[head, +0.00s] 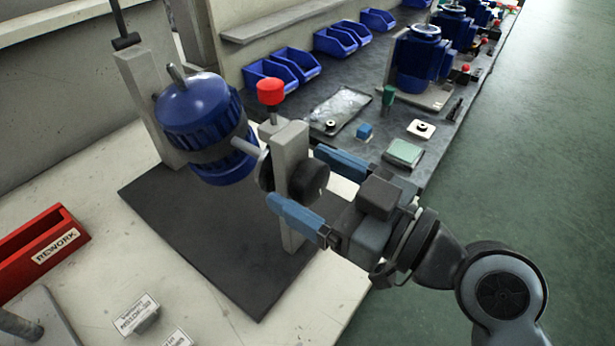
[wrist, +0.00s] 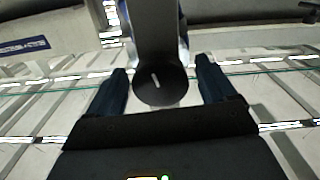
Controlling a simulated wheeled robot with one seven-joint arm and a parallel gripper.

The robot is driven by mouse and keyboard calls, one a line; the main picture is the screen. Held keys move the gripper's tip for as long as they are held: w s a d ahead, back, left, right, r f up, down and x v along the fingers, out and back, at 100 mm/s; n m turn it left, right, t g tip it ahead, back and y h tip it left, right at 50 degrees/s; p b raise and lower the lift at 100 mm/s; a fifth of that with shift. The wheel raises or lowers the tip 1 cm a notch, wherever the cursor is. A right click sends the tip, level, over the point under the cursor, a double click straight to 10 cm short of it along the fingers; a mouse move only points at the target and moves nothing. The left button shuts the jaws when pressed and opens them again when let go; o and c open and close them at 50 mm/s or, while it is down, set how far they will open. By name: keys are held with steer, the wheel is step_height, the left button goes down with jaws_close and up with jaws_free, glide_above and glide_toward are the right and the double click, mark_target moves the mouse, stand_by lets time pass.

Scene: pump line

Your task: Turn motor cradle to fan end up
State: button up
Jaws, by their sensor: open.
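The motor cradle holds a blue ribbed motor (head: 200,115) by a grey band, between two light posts on a dark base plate (head: 235,255). The motor is tilted, with a grey shaft stub at its upper end pointing up and left. The near post (head: 292,150) carries a red knob (head: 270,92) on top and a dark round handwheel (head: 315,180) on its outer side. My gripper (head: 296,176) is open, its blue fingers either side of the handwheel. In the wrist view the handwheel (wrist: 160,87), with a white mark, sits between the fingers; contact cannot be seen.
A red REWORK bin (head: 45,245) and small label cards (head: 137,314) lie on the pale bench at left. Behind are blue bins (head: 283,72), a metal tray (head: 338,108), a green pad (head: 404,153) and more blue motors (head: 420,60). Green floor at right is clear.

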steer(key=b+v, duration=0.1)
steer(key=v, duration=0.5)
steer(key=shift+d+f, duration=0.1)
steer(key=shift+s+d, duration=0.3)
steer(key=shift+c, duration=0.5)
